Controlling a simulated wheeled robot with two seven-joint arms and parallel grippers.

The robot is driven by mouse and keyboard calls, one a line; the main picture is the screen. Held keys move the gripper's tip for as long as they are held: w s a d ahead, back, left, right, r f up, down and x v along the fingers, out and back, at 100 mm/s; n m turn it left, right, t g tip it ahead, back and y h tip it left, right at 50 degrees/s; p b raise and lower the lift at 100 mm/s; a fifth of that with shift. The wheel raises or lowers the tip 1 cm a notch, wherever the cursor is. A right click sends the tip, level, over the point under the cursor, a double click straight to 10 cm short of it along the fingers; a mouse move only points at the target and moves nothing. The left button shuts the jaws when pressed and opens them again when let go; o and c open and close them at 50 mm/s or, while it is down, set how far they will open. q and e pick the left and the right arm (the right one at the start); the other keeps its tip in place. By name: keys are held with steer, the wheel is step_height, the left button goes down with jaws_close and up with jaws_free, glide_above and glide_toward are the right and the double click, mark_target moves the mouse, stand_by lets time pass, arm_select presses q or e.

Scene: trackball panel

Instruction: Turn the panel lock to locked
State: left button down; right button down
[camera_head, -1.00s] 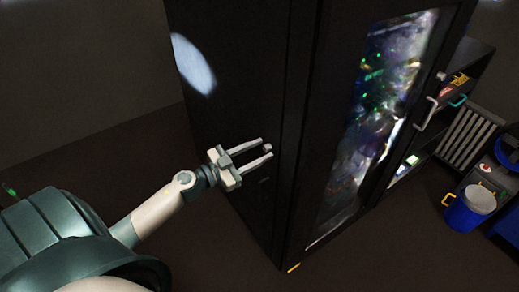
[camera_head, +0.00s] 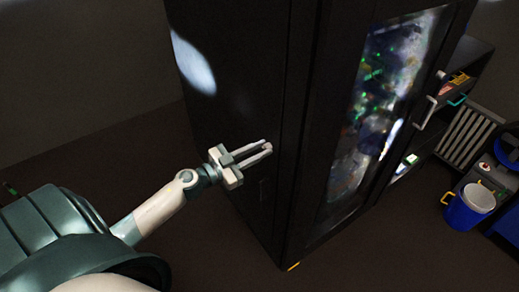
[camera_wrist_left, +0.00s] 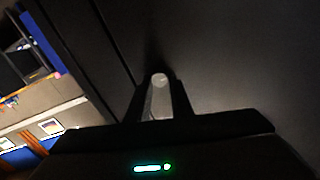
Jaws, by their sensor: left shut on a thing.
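The panel lock (camera_wrist_left: 159,80) is a small pale round knob on the dark side face of the tall black cabinet (camera_head: 235,95). My left gripper (camera_head: 266,149) reaches in from the left, with its fingers at the side face near the front corner. In the left wrist view, the left gripper (camera_wrist_left: 160,85) has its two dark fingers on either side of the knob and is shut on it. In the head view the fingers hide most of the knob. The knob's turn angle cannot be read. My right gripper is not in view.
The cabinet's front has a glass door (camera_head: 380,110) with a long handle (camera_head: 426,113). To the right stand dark shelves (camera_head: 460,70), a grey slatted radiator (camera_head: 470,135) and a blue bucket (camera_head: 462,214).

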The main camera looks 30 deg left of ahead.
arm_select(q)
steer(key=shift+r, duration=0.1)
steer(key=shift+n+p, duration=0.4)
steer(key=shift+p, duration=0.1)
steer(key=n+p, duration=0.5)
steer(key=p, duration=0.1)
steer(key=shift+a+r, duration=0.1)
steer(key=shift+r, duration=0.05)
steer(key=n+p, duration=0.2)
steer(key=n, duration=0.2)
steer(key=n+p, duration=0.1)
steer(key=n, duration=0.1)
steer(key=shift+f+n, duration=0.25)
steer(key=shift+n, duration=0.05)
steer(key=n, duration=0.2)
steer(key=shift+n, duration=0.3)
steer(key=shift+f+n, duration=0.1)
steer(key=shift+n, duration=1.2)
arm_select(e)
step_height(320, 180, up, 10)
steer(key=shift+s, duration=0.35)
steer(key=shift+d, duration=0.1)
